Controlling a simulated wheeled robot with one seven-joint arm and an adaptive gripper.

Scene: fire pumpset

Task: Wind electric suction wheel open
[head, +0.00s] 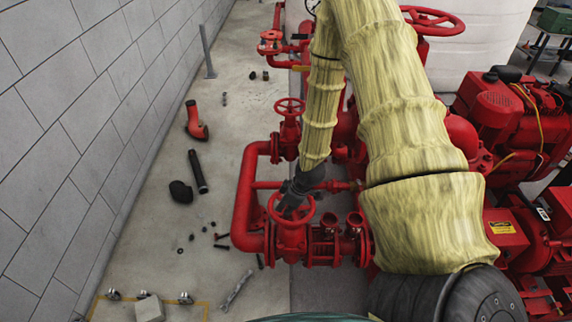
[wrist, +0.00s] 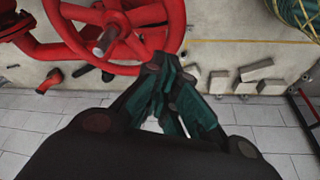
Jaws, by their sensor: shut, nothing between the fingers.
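A red handwheel (head: 291,209) sits on a red valve near the middle of the head view. It is large at the top of the wrist view (wrist: 115,28), with spokes and a central stem end. My gripper (head: 291,207) is over this wheel in the head view. In the wrist view my gripper (wrist: 160,65) has its fingers together, with the tips at the wheel's lower right rim. Nothing shows held between them. Whether the fingertips touch the rim I cannot tell. A second, smaller red handwheel (head: 290,106) stands farther back. A larger red wheel (head: 433,21) is at the top right.
Red pipes (head: 246,195) surround the valve. A red pump engine (head: 500,115) stands to the right. A grey block wall (head: 75,100) is on the left. Loose parts, including a black tube (head: 198,171) and a red elbow (head: 195,122), lie on the floor between wall and pipes.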

